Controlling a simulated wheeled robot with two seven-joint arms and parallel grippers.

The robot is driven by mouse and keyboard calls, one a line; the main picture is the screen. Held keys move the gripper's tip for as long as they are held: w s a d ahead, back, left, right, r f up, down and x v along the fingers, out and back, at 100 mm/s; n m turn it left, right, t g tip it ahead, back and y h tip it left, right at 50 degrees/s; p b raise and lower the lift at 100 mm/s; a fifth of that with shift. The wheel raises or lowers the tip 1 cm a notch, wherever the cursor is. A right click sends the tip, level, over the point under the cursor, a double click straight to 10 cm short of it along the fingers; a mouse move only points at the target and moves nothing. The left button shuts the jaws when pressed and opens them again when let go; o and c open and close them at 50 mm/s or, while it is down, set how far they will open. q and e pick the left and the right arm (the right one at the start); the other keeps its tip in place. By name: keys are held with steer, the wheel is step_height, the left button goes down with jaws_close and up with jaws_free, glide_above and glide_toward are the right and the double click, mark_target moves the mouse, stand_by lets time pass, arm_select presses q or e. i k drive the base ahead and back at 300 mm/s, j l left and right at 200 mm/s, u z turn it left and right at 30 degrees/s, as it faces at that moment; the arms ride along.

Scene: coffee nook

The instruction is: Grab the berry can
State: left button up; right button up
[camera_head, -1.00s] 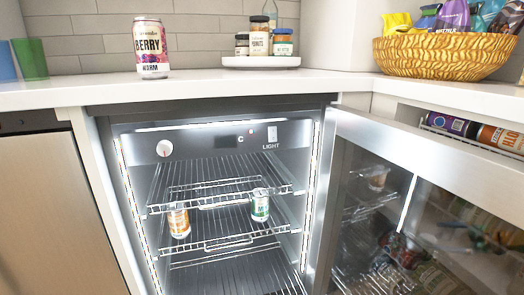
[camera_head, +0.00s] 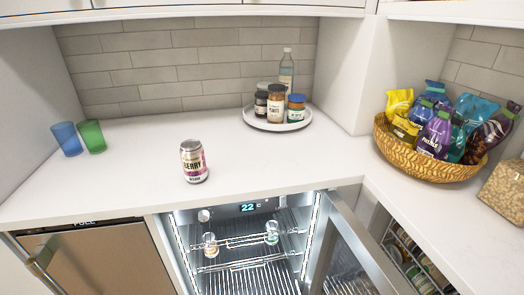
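The berry can (camera_head: 194,162) stands upright on the white counter, above the left part of the open fridge. It has a silver top, a pale band and a dark pink band with "BERRY" lettering. Nothing touches it. Neither of my grippers shows in the head view, so their state and their distance from the can are hidden.
The fridge door (camera_head: 352,250) stands open to the right. Blue (camera_head: 66,139) and green (camera_head: 91,136) cups stand at the left. A round tray (camera_head: 249,119) holds jars and a bottle (camera_head: 286,72). A basket (camera_head: 420,158) of bags stands right. The counter around the can is clear.

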mark_target(192, 152)
steer(key=j+z, duration=0.3)
steer(key=j, duration=0.15)
steer(key=j+z, duration=0.25)
steer(key=j, duration=0.15)
steer(key=k+j+z, duration=0.15)
steer(key=j+z, duration=0.15)
steer(key=k+j+z, duration=0.1)
steer(key=j+z, duration=0.15)
steer(key=j, duration=0.25)
